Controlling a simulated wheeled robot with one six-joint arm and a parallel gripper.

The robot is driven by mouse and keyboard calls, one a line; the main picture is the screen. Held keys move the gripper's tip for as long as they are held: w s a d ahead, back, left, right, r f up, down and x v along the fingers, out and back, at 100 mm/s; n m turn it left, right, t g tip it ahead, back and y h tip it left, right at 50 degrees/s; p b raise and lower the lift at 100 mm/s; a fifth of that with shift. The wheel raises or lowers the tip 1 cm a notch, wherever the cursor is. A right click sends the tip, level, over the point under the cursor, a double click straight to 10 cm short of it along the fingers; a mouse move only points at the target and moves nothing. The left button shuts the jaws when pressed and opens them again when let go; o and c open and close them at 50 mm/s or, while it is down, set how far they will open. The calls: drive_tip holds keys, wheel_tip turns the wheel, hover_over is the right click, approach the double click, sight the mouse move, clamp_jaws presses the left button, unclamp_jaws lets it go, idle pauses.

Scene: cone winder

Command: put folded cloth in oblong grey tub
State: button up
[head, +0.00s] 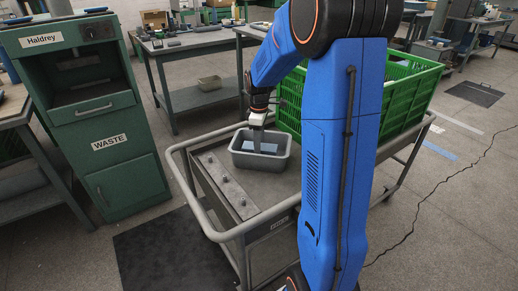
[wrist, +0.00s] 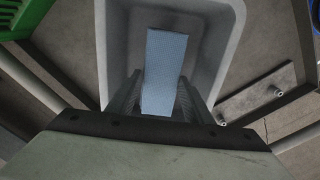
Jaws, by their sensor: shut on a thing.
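The oblong grey tub (head: 235,156) stands on a cart's top; its wall and pale inside also show in the wrist view (wrist: 117,50). My gripper (head: 257,143) points down over the tub, with its fingertips at or inside the opening. In the wrist view my gripper (wrist: 160,98) is shut on the folded cloth (wrist: 166,55), a flat light-blue strip between the two fingers. The cloth lies within the tub's outline there. A bluish patch shows inside the tub in the head view. I cannot tell whether the cloth touches the tub's floor.
The cart (head: 211,235) has a raised tube rail around it. A metal plate with knobs (head: 228,187) lies left of the tub. A large green crate (head: 406,103) stands right behind it, partly hidden by my arm. A green waste cabinet (head: 111,138) stands at the left.

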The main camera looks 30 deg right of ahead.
drive_tip(key=shift+f, duration=1.35)
drive_tip(key=shift+f, duration=0.15)
drive_tip(key=o, duration=1)
drive_tip(key=shift+o, duration=0.2)
wheel_tip(320, 180, up, 12)
drive_tip(key=s+a+r+m+t, duration=0.1)
drive_tip(key=s+a+r+m, duration=0.15)
drive_tip(key=s+a, duration=0.35)
drive_tip(key=s+a+r+m+t, duration=0.1)
drive_tip(key=s+a+r+m, duration=0.15)
drive_tip(key=s, duration=0.55)
drive_tip(key=s+a+f+m+t, duration=0.1)
drive_tip(key=s+a+m, duration=0.1)
drive_tip(key=s, duration=0.6)
drive_tip(key=s+a+f+m+t, duration=0.1)
drive_tip(key=s+a, duration=0.3)
drive_tip(key=s, duration=0.4)
drive_tip(key=shift+s+a+f+m+t, duration=0.3)
drive_tip(key=shift+s+a+m+t, duration=0.1)
drive_tip(key=shift+m, duration=0.3)
